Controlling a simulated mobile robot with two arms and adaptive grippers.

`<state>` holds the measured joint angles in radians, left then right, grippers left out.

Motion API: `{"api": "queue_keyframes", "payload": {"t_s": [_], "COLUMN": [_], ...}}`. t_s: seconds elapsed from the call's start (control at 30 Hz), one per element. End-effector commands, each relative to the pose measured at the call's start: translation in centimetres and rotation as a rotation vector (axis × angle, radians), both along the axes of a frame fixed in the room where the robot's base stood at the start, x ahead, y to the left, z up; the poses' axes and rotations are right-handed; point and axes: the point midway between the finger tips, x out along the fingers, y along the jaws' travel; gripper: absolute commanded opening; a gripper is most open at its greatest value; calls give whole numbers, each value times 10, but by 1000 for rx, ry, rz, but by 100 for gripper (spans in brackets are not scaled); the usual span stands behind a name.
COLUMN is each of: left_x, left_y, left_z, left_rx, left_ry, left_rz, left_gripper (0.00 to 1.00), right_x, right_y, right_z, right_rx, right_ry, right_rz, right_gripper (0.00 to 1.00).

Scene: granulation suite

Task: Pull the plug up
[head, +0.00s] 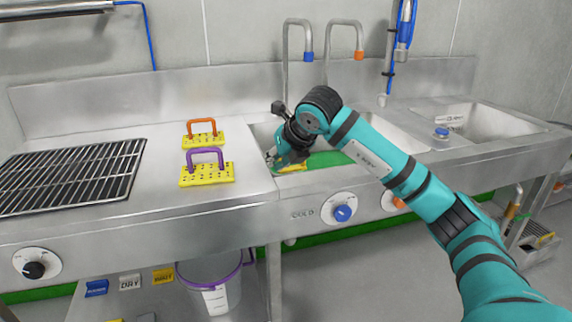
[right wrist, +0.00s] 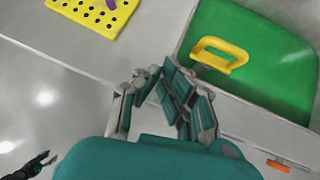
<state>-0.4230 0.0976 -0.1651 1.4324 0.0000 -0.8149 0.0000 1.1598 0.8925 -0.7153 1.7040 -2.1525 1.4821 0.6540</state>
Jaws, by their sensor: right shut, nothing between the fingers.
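A yellow loop handle (right wrist: 222,54) stands on a green surface (right wrist: 265,65) inside the left sink basin in the right wrist view. In the head view the green surface shows in the basin, partly hidden by my right gripper (head: 278,160). I take the yellow handle to be the plug's; the plug's body is not clear. In the right wrist view my right gripper (right wrist: 165,82) is shut and empty, left of the yellow handle and apart from it. A small dark jointed piece at the lower left of that view may be my left gripper (right wrist: 38,166); its fingers are unclear.
Two yellow dotted blocks, with a purple handle (head: 206,172) and an orange handle (head: 202,134), sit on the counter left of the basin. Two taps (head: 308,55) stand behind it. A black rack (head: 75,178) lies further left. The sink's front rim (head: 320,185) is raised.

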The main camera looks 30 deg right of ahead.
Motion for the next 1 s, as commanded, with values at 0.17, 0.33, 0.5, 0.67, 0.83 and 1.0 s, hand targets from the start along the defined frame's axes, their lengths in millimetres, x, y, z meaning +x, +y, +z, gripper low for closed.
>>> {"api": "queue_keyframes", "payload": {"t_s": [0.17, 0.33, 0.5, 0.67, 0.83, 1.0], "left_x": [-5, -6, -6, -6, -5, -3], "left_y": [1, 1, 1, 1, 1, 0], "left_z": [-10, -11, -11, -11, -10, -8], "left_rx": [0, 0, 0, 0, 1, 1], "left_ry": [5, 4, 4, 4, 4, 2], "left_rz": [-1, -1, -1, -1, -1, -1], "left_gripper": [40, 40, 40, 40, 40, 40], "right_x": [-6, -9, -8, -5, 10, 30], "right_y": [-50, -60, -59, -60, -63, -68], "right_z": [19, 22, 22, 17, -2, -27], "right_rx": [-96, -113, -112, -111, -109, -109], "right_ry": [25, 33, 32, 33, 36, 36], "right_rz": [-149, -180, -178, -177, -178, -178], "right_gripper": [0, 0, 0, 0, 0, 0]}}
